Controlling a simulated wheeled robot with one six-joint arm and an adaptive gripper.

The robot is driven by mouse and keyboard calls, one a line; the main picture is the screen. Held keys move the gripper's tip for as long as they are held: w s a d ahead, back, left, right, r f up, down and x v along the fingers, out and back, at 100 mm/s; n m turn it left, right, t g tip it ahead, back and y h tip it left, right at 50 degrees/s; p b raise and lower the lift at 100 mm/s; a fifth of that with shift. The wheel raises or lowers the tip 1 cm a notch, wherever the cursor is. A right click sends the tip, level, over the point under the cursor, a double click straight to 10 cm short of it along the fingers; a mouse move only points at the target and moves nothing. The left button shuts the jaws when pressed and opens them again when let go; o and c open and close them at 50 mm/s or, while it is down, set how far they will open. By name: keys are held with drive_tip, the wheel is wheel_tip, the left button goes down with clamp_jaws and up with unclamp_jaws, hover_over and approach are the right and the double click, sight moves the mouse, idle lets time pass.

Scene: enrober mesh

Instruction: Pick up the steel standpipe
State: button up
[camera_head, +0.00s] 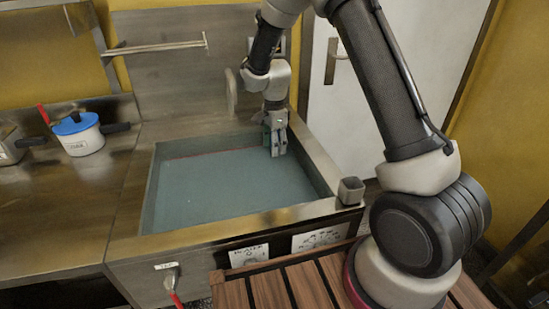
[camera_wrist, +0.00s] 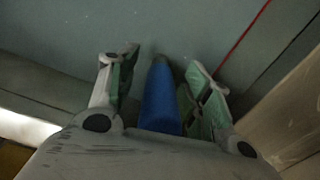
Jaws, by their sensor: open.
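My gripper (camera_head: 277,143) points down inside the basin, near its back right corner. In the wrist view my gripper (camera_wrist: 163,72) is open, with green-lined fingers on either side of a blue cylinder with a grey tip (camera_wrist: 160,100). This cylinder appears to be the standpipe, though little bare steel shows. It lies between the fingers, and a gap shows at least on the left side. Its lower end is hidden by my gripper body. In the head view I cannot make out the standpipe; my gripper covers that spot.
The steel basin (camera_head: 320,165) has raised walls around a blue-grey floor or water surface. A white pot with a blue lid (camera_head: 77,133) sits on the left counter. A wall rail (camera_head: 155,47) is behind.

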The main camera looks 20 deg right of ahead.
clamp_jaws()
idle(0.3)
